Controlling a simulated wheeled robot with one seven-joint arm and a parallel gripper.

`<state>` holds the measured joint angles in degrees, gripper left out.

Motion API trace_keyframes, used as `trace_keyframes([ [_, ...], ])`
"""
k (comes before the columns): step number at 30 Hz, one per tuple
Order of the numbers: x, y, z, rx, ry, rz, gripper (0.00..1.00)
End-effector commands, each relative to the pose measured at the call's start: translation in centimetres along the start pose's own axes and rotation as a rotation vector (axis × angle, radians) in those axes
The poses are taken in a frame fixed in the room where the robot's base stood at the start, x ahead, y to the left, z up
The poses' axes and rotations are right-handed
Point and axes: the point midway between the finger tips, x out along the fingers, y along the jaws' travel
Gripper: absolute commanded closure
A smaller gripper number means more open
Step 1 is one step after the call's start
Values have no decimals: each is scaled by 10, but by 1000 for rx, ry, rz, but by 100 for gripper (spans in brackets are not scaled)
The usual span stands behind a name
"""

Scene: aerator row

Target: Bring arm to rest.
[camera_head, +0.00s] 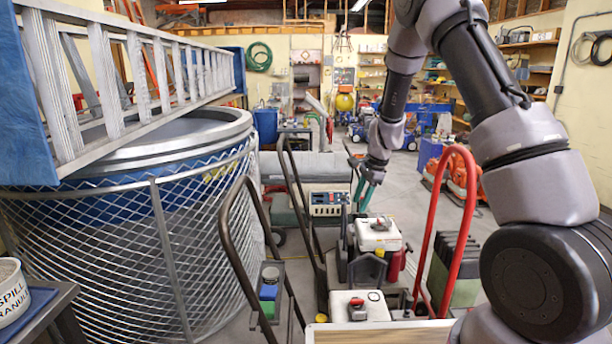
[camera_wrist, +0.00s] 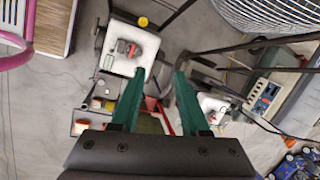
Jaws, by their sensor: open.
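My arm reaches in from the right of the head view and bends down over the row of machines. My gripper (camera_head: 365,194) hangs from it with its green fingers pointing down, above and beside the machines. In the wrist view my gripper (camera_wrist: 160,72) shows its two green fingers spread apart with nothing between them. Below it lies a machine with a white top (camera_wrist: 130,48). In the head view one white-topped engine machine (camera_head: 378,234) stands just below and right of the fingers, and another (camera_head: 358,305) stands nearer. I cannot tell whether the fingers touch anything.
A large mesh-caged tank (camera_head: 110,250) with a ladder (camera_head: 130,70) over it fills the left. A red handle (camera_head: 468,210) rises at the right, and dark handles (camera_head: 235,240) stand left of the engines. A white tub (camera_head: 12,290) is at the lower left.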

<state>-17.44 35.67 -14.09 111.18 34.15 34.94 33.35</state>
Motion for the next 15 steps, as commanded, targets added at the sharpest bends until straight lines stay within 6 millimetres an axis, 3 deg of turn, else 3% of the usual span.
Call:
trace_keyframes([
  [1,-34,-1,5,-37,-10,-33,55],
  [6,-123,12,21,-182,-26,-109,55],
  [11,-198,39,36,-329,-12,-177,55],
  [15,-255,72,48,-460,24,-231,55],
])
